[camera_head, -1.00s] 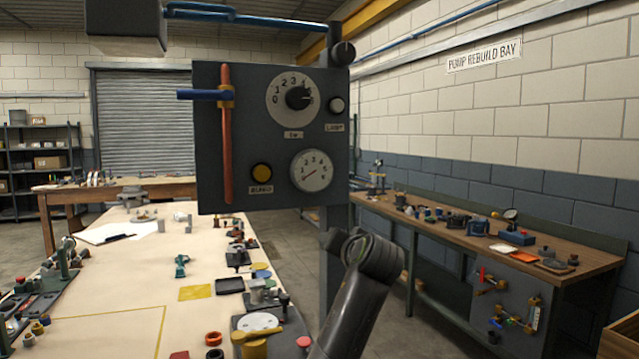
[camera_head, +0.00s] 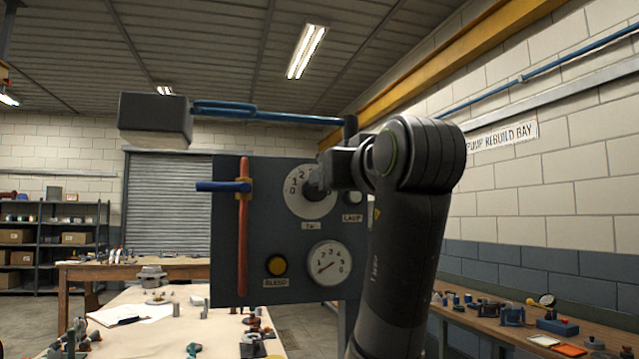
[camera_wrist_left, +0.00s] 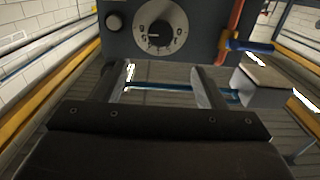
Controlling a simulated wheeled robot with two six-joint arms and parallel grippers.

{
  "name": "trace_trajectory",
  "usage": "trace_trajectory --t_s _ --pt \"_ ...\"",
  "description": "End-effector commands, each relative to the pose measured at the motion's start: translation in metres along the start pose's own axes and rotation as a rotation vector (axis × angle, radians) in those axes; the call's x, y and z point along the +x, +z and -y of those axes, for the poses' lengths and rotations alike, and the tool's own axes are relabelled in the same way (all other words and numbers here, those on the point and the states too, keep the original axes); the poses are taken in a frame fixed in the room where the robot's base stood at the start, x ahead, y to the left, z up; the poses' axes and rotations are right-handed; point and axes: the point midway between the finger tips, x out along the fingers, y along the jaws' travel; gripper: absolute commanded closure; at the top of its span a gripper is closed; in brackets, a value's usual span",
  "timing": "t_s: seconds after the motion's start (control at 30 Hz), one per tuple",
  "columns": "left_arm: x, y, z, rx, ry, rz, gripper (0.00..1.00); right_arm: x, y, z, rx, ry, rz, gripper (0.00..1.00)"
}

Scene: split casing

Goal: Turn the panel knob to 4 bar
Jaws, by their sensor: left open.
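The grey panel (camera_head: 225,285) stands ahead. Its dark knob (camera_head: 313,182) sits on a white numbered dial (camera_head: 297,208), partly covered by my left gripper (camera_head: 328,172). My arm rises at the right of the panel, and its wrist is close in front of the knob. The left wrist view shows the panel upside down, with the knob (camera_wrist_left: 158,36) on its dial and a pale mark on the knob toward the picture's left. There my left gripper (camera_wrist_left: 160,74) is open, its two fingers apart and empty, short of the knob. My right gripper is out of view.
A pressure gauge (camera_head: 329,263) has its needle at the low left. A workbench (camera_head: 560,337) is at right.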

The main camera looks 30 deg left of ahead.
Motion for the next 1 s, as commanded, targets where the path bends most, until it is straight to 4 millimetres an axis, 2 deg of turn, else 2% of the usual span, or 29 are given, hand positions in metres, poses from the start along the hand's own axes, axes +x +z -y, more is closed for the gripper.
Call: trace_trajectory --t_s 0.1,0.5,0.7,1.0 --pt "0.028 -0.004 0.001 0.003 -0.006 0.002 0.36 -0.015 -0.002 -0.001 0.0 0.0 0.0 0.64" --pt "0.112 -0.004 0.001 0.004 -0.004 0.001 0.36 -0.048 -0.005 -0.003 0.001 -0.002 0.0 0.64" --pt "0.135 -0.002 0.0 0.003 -0.001 0.001 0.36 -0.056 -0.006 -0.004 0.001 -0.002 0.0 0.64" --pt "0.141 0.0 0.0 0.001 0.001 -0.001 0.36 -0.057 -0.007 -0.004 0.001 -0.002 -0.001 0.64"
